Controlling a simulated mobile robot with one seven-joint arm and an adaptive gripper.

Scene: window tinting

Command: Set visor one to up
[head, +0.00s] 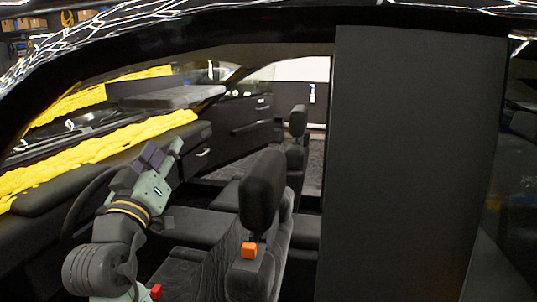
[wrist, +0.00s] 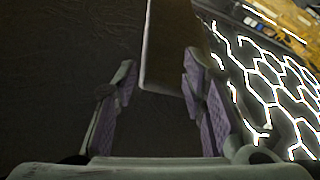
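A flat grey panel (head: 175,97), which looks like a sun visor, lies nearly level above the dashboard in the head view. A darker panel (head: 125,89) adjoins it on the left. I cannot tell for certain which is visor one. My gripper (head: 160,152) is below the grey panel, above the steering wheel, pointing up. In the wrist view my gripper (wrist: 160,85) is open, its purple-padded fingers apart. A grey-brown panel (wrist: 168,45) reaches down between the fingers, its lower right part overlapped by the right finger. I see no clear grip on it.
The steering wheel (head: 88,205) and dashboard (head: 45,197) are left of my arm. A seat headrest (head: 262,188) stands to the right. A large dark upright panel (head: 415,160) blocks the right side. Yellow material (head: 90,152) shows along the windscreen.

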